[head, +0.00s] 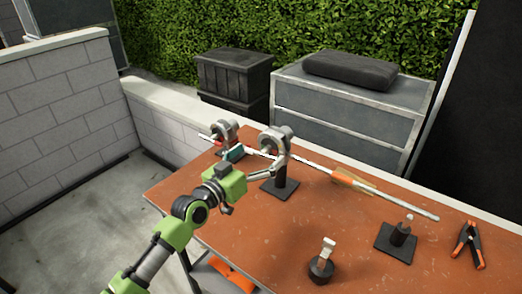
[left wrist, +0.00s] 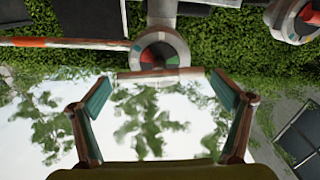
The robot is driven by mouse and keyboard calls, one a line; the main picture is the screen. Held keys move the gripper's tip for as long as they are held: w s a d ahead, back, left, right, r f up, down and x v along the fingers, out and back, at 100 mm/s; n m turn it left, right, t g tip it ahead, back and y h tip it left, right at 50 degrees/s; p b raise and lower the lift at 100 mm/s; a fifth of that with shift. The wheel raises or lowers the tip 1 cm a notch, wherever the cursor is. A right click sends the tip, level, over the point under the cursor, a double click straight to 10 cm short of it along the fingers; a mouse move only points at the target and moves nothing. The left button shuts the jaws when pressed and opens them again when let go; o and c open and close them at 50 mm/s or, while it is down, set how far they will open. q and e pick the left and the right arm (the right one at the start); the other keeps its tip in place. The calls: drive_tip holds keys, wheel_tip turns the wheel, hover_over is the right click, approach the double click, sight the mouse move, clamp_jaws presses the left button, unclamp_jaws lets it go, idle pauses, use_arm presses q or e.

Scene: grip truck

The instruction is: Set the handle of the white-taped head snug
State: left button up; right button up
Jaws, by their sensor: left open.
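Two grey round heads on dark posts hold a long rod (head: 318,166) at the back of the table, the nearer head (head: 275,141) on the right and the other head (head: 225,131) on the left. I cannot make out white tape on either. My left gripper (head: 249,162) is open just in front of the nearer head. In the left wrist view, the fingers (left wrist: 161,97) are wide apart with a head (left wrist: 160,52) beyond them, showing red and green inside its ring. A pale brownish bar (left wrist: 160,73) lies before it; I cannot tell whether it is the handle. My right gripper is out of view.
The orange table (head: 270,235) also bears a round-based stand with a pale top (head: 322,268), a square-based stand (head: 396,243) and an orange-tipped clamp (head: 468,243). The rod's orange band (head: 346,179) lies right of the nearer head. The table's front middle is clear.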

use_arm(q)
drive_tip(key=shift+w+d, duration=0.45)
drive_tip(key=shift+w, duration=0.15)
drive_tip(key=c, duration=1.1)
